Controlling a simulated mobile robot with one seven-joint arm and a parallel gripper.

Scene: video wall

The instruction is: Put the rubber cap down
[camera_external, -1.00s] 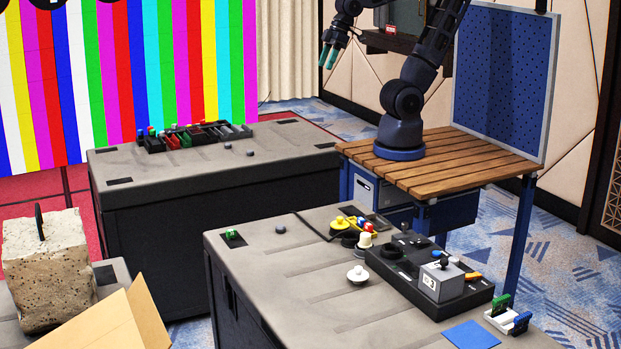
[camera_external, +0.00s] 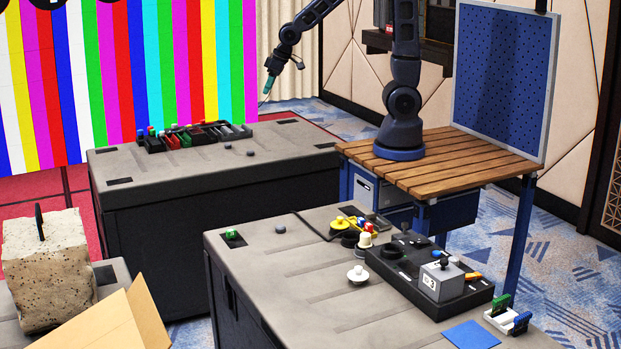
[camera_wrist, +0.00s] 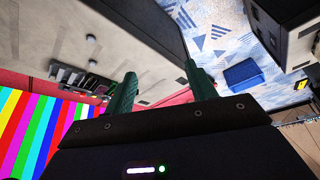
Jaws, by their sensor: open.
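My gripper (camera_external: 267,90) hangs in the air above the right part of the rear case (camera_external: 200,168). In the wrist view its green fingers (camera_wrist: 160,76) stand apart with nothing between them. I cannot tell for sure which thing is the rubber cap. Small dark round pieces lie on the rear case, one near its front (camera_external: 251,153) and another just behind it (camera_external: 228,145). Another small dark round piece (camera_external: 280,229) lies on the front case (camera_external: 290,265). A black round piece (camera_external: 349,239) sits farther right there.
A black organizer (camera_external: 195,137) with coloured parts stands on the rear case. The front case carries a black device panel (camera_external: 420,280), a white knob (camera_external: 357,275), a blue pad (camera_external: 470,335) and clips (camera_external: 508,315). The rear case's front is mostly clear. A blue bin (camera_wrist: 243,74) shows in the wrist view.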

